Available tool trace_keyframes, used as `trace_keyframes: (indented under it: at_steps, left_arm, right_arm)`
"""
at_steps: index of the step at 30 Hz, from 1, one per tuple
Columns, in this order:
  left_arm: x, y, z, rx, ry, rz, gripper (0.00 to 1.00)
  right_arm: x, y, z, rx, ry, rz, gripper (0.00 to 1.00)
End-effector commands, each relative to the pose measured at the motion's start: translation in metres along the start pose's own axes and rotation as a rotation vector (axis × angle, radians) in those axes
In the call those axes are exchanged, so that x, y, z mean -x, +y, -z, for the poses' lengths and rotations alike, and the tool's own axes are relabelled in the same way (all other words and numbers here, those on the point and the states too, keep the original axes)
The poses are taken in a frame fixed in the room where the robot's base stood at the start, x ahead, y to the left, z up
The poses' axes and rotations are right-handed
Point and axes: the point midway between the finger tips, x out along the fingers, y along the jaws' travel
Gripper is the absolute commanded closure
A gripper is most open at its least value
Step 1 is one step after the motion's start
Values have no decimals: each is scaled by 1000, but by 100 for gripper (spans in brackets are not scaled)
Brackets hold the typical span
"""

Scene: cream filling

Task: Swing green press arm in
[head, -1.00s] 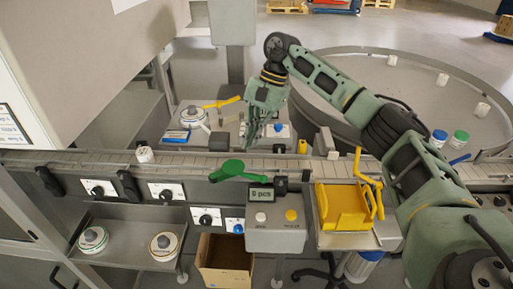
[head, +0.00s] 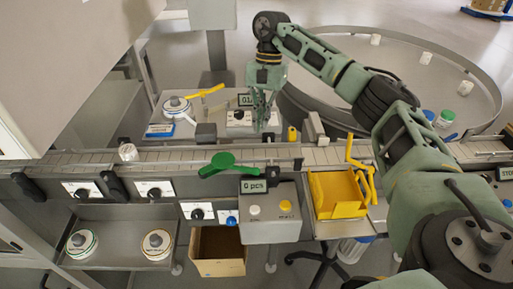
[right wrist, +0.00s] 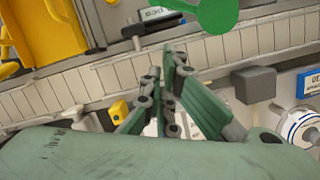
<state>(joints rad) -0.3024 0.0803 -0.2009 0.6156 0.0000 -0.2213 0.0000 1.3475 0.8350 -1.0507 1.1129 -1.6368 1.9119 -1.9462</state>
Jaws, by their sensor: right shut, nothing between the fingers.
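The green press arm (head: 226,164) lies at the near edge of the conveyor, beside the grey counter box with its "0 pcs" display (head: 254,186). In the right wrist view the green arm (right wrist: 210,14) shows at the top, beyond the fingertips. My right gripper (head: 262,126) is shut and empty, above the far side of the conveyor, apart from the green arm. Its fingers also show in the right wrist view (right wrist: 165,65). My left gripper is not in view.
The conveyor (head: 180,156) crosses the scene, with a white jar (head: 127,152) on it at left. A yellow holder (head: 336,194) stands right of the counter box. A far station has a yellow lever (head: 205,91) and a display. A round table (head: 345,100) is behind.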

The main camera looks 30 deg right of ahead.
Motion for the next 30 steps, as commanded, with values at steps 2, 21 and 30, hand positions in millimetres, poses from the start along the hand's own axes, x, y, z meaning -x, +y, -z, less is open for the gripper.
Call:
trace_keyframes:
  at_steps: [2,21,30]
  left_arm:
    - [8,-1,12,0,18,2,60]
    - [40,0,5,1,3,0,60]
    - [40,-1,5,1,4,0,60]
  right_arm:
    - [-16,2,-1,-1,-3,-5,100]
    - [-79,0,-34,0,0,1,100]
    - [-80,0,-34,-1,0,1,100]
